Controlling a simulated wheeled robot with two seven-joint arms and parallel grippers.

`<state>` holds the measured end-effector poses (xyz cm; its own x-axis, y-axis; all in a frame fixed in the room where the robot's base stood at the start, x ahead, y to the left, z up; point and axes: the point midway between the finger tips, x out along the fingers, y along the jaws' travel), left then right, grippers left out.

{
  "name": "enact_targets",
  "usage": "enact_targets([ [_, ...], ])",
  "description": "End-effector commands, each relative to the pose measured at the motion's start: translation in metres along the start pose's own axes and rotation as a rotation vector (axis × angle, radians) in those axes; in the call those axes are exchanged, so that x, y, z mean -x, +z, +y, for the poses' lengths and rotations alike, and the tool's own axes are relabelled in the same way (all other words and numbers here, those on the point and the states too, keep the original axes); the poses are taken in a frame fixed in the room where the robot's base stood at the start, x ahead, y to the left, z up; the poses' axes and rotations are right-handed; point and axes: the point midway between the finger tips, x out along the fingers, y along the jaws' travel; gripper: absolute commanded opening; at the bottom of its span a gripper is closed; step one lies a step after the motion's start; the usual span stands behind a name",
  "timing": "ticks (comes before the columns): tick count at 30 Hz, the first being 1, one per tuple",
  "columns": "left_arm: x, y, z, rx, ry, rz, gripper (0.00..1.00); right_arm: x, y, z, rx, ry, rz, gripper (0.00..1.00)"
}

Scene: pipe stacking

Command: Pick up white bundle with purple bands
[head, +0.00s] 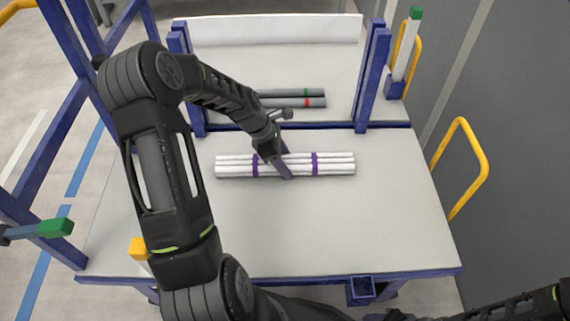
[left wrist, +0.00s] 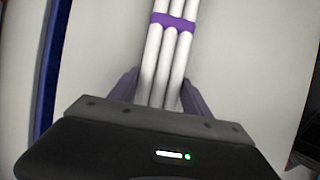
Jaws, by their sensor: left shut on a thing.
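The white bundle with purple bands (head: 333,164) lies across the table in the head view, made of several white pipes held by two purple bands. My left gripper (head: 282,166) is shut on the bundle between the two bands. In the left wrist view the bundle (left wrist: 168,50) runs up from between the gripper's fingers (left wrist: 160,95), with one purple band showing beyond them. The bundle appears to rest on or just above the table; I cannot tell which. My right gripper is not in view; only part of my right arm shows at the lower right.
The grey table (head: 390,225) is clear around the bundle. Behind it, grey pipes with green and red bands (head: 307,102) lie in a rack with blue posts (head: 376,75). A yellow rail (head: 482,150) stands at the right. A blue bracket (head: 360,291) sits at the front edge.

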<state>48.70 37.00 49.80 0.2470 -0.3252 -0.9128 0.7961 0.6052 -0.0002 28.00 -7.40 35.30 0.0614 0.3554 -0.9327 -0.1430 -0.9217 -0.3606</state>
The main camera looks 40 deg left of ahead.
Motion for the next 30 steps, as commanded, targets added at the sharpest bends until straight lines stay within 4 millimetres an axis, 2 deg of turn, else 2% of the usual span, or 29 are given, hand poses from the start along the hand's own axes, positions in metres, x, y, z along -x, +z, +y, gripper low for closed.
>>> enact_targets([
  [2,0.0,0.0,0.0,0.0,0.0,0.0,0.28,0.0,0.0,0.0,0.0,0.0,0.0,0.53],
  [12,0.0,0.0,0.0,0.0,0.0,0.0,0.0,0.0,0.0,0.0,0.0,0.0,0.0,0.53],
  [23,0.006,0.003,0.001,-0.001,0.002,0.0,0.0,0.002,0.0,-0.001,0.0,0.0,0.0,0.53],
  [26,0.016,0.008,0.001,-0.002,0.002,0.0,0.0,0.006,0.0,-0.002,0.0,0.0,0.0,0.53],
  [30,0.039,0.018,0.001,-0.003,0.004,0.0,0.0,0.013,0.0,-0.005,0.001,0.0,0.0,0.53],
])
